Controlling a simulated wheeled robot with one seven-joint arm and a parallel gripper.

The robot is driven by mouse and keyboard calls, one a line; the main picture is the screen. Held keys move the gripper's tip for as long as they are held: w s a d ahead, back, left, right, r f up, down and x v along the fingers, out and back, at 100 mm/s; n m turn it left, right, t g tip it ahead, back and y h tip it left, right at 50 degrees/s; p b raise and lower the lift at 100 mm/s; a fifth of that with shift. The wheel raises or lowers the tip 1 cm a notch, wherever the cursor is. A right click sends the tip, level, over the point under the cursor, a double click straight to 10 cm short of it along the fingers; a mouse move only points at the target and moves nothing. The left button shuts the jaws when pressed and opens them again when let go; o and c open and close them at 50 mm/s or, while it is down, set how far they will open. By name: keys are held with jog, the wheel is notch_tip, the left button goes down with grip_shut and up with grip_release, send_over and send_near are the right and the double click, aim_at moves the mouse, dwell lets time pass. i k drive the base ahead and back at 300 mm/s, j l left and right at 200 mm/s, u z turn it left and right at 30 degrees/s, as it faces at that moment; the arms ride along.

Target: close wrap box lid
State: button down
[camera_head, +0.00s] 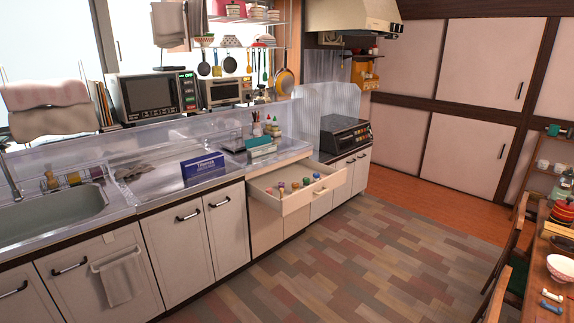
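A blue wrap box (202,168) with white lettering stands on the steel counter, right of the sink and near the counter's front edge. A pale edge shows along its top, but I cannot tell at this size how far its lid is open. My gripper is not in the head view, and neither is my arm.
A drawer (298,190) with several small items stands pulled out right of the box. The sink (45,215) is at left, a microwave (155,95) behind, and a stove (343,133) farther right. A dining table (545,265) with chairs is at right. The floor (310,270) between is clear.

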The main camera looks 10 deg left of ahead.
aim_at(253, 142)
jog(key=i+j+u, duration=0.3)
jog(key=i, duration=0.65)
jog(key=i+u, duration=0.3)
jog(key=i, duration=0.6)
jog(key=i+z, duration=0.15)
jog(key=i, duration=0.35)
jog(key=i+j+z, duration=0.15)
jog(key=i, duration=0.35)
jog(key=i+j+z, duration=0.15)
jog(key=i, duration=0.3)
jog(key=i+j+z, duration=0.15)
jog(key=i, duration=0.35)
jog(key=i+j+z, duration=0.55)
jog(key=i, duration=0.25)
